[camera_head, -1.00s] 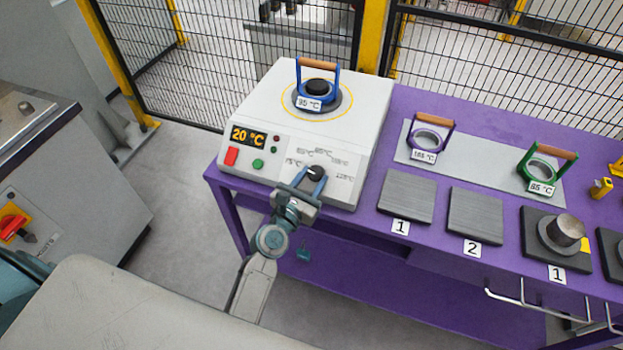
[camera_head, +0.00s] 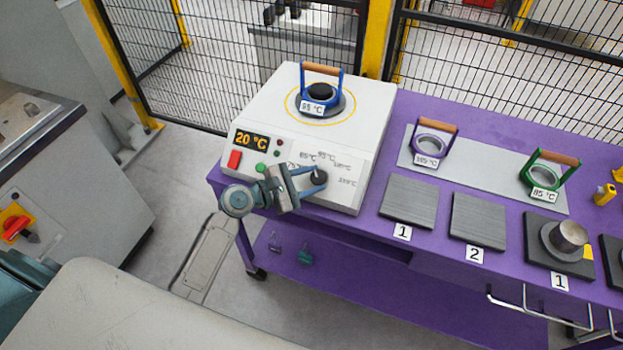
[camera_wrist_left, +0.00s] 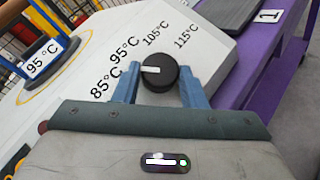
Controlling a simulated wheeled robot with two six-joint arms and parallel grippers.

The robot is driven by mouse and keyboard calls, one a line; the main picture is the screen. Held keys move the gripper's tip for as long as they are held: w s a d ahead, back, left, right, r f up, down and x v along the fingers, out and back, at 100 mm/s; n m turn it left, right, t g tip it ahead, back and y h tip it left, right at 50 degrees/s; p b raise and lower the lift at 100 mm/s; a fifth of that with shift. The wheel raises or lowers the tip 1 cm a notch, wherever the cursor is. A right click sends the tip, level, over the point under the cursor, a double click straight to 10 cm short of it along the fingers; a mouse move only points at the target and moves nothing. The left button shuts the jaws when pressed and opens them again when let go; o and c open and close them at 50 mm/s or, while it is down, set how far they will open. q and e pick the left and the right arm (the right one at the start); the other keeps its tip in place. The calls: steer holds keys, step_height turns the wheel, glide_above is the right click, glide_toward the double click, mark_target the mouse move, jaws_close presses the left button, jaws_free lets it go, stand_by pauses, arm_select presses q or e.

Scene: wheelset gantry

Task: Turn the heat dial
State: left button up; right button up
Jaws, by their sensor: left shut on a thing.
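The heat dial (camera_head: 319,178) is a round black knob with a white pointer on the sloped front of a white heater (camera_head: 372,130). In the left wrist view the dial (camera_wrist_left: 160,76) points between the printed 85 °C and 95 °C marks. My left gripper (camera_head: 316,179) reaches in from the left and is shut on the dial, one blue finger on each side; the fingers (camera_wrist_left: 160,82) also show in the wrist view. The heater display (camera_head: 251,140) reads 20 °C. My right gripper is not in view.
A blue-framed ring (camera_head: 335,92) tagged 95 °C stands on the heater top. A red button (camera_head: 234,159) and a green button (camera_head: 261,168) are near my left gripper.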

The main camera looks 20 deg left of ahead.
arm_select(q)
steer(key=m+g+p, duration=0.1)
steer(key=m+g, duration=0.1)
steer(key=m, duration=0.1)
steer(key=m+g+h+p, duration=0.1)
steer(key=g, duration=0.1)
steer(key=shift+w+a+r+m+p, duration=0.15)
steer(key=shift+w+r+m+p, duration=0.15)
steer(key=shift+r+m, duration=0.1)
steer(key=shift+w+f+m+g+p, duration=0.1)
steer(key=shift+m+g+p, duration=0.8)
steer(key=shift+m+g, duration=0.35)
steer(key=shift+y, duration=0.3)
steer(key=o, duration=1)
steer(key=shift+b+v, duration=1.3)
steer(key=shift+v, duration=4.15)
steer(key=shift+f, duration=0.1)
